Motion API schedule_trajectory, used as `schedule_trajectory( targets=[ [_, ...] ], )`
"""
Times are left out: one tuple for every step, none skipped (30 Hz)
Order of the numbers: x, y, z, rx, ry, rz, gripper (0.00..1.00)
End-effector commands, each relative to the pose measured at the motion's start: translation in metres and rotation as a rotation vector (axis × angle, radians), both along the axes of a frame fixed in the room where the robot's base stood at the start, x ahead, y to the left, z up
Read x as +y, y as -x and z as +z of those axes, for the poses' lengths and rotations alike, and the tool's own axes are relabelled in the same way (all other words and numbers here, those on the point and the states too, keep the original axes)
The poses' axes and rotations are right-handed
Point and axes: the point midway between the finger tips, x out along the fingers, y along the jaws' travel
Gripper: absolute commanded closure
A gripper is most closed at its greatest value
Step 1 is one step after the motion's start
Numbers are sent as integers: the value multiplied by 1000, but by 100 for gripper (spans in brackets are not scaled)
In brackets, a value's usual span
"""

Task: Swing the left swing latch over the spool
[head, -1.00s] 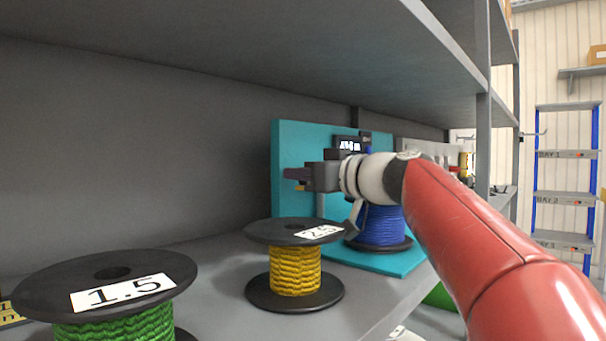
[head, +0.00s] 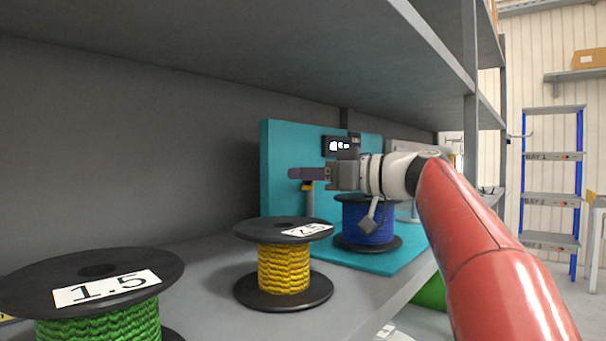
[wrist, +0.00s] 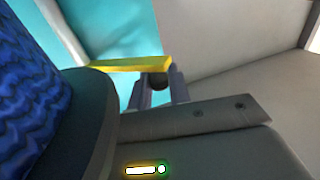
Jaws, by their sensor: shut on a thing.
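The left swing latch (wrist: 130,65) is a yellow bar in the wrist view. One end is by a pale post and the other by a dark knob between my fingers. My gripper (wrist: 160,92) is shut on the latch at that knob. In the head view my gripper (head: 302,173) is level in front of the teal board, with a bit of yellow just below its fingers. The spool (head: 366,222) with blue cable stands upright on the teal base, right of and below the fingers; its blue winding also fills the left of the wrist view (wrist: 28,85). I cannot tell whether the bar overlaps the spool.
The teal board (head: 285,150) carries a small dark display (head: 340,146). A yellow reel (head: 284,268) and a green reel (head: 100,322) stand nearer on the grey shelf (head: 225,300). Another shelf hangs overhead, and a shelf upright (head: 470,125) stands right of the arm.

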Motion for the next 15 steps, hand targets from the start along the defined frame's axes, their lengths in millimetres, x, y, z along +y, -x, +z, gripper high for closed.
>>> schedule_trajectory(
  targets=[
    [-1, 0, 0, -1, 0, -3, 100],
    [-1, 0, 0, -1, 0, -4, 100],
    [-1, 0, 0, -1, 0, -4, 100],
    [-1, 0, 0, -1, 0, -4, 100],
    [-1, 0, 0, -1, 0, -4, 80],
    [-1, 0, 0, -1, 0, -4, 74],
    [-1, 0, 0, -1, -1, -4, 70],
    [-1, 0, 0, -1, -1, -4, 67],
    [-1, 0, 0, -1, -1, -4, 61],
    [-1, 0, 0, -1, -1, -4, 61],
    [0, 0, 0, -1, -1, -4, 61],
    [0, 0, 0, -1, -1, -4, 61],
    [0, 0, 0, 0, 0, -3, 61],
    [0, 0, 0, 0, 0, -3, 61],
    [0, 0, 0, 0, 0, -3, 61]
  ],
)
